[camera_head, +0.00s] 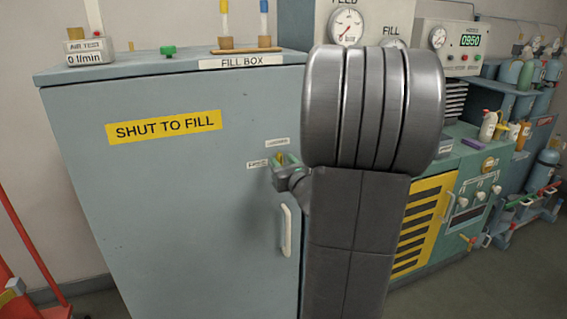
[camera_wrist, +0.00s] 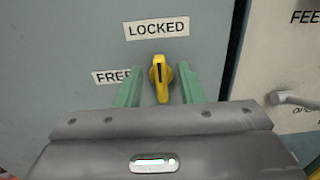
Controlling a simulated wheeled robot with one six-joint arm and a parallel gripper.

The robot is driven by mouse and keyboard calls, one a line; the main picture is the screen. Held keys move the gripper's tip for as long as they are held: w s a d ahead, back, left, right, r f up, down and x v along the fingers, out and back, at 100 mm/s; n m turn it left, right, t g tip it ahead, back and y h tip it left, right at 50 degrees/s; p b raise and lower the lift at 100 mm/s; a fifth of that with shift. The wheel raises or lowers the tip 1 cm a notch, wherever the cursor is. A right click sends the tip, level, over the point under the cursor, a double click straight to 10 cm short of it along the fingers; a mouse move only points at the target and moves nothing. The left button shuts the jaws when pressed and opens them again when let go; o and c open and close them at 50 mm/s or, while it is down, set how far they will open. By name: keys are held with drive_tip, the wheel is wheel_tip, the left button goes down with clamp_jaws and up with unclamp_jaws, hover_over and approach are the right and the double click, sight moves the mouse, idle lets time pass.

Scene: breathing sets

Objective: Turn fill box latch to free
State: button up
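The fill box (camera_head: 190,200) is a grey-blue cabinet with a yellow "SHUT TO FILL" label. Its yellow latch (camera_wrist: 160,76) stands upright, its dark line pointing to the "LOCKED" label (camera_wrist: 157,29) above. The "FREE" label (camera_wrist: 111,76) is to the left, partly covered by my left finger. My gripper (camera_wrist: 160,80) is open, its green fingers on either side of the latch with a small gap each side. In the head view my gripper (camera_head: 283,163) is at the door's right side, and the latch is mostly hidden by it.
A white door handle (camera_head: 286,231) is just below my gripper. An air test gauge (camera_head: 88,50) and a green knob (camera_head: 168,51) sit on the box top. A panel with a yellow-black grille (camera_head: 424,222) stands to the right, partly behind my arm.

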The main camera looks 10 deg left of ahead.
drive_tip(key=shift+w+a, duration=0.15)
drive_tip(key=shift+w, duration=0.05)
clamp_jaws()
drive_tip(key=shift+f+n+b, duration=0.15)
drive_tip(key=shift+n+b, duration=0.15)
drive_tip(key=shift+b, duration=0.15)
drive_tip(key=shift+s+a+f+n+b, duration=0.15)
drive_tip(key=shift+a+f+n+b, duration=0.05)
drive_tip(key=shift+n+b, duration=3)
drive_tip(key=shift+s+a+f+n+b, duration=0.15)
drive_tip(key=shift+a+f+n+b, duration=0.1)
drive_tip(key=shift+n+b, duration=3)
drive_tip(key=shift+s+a+f+n+b, duration=0.2)
drive_tip(key=shift+n+b, duration=2.05)
drive_tip(key=shift+b, duration=1.85)
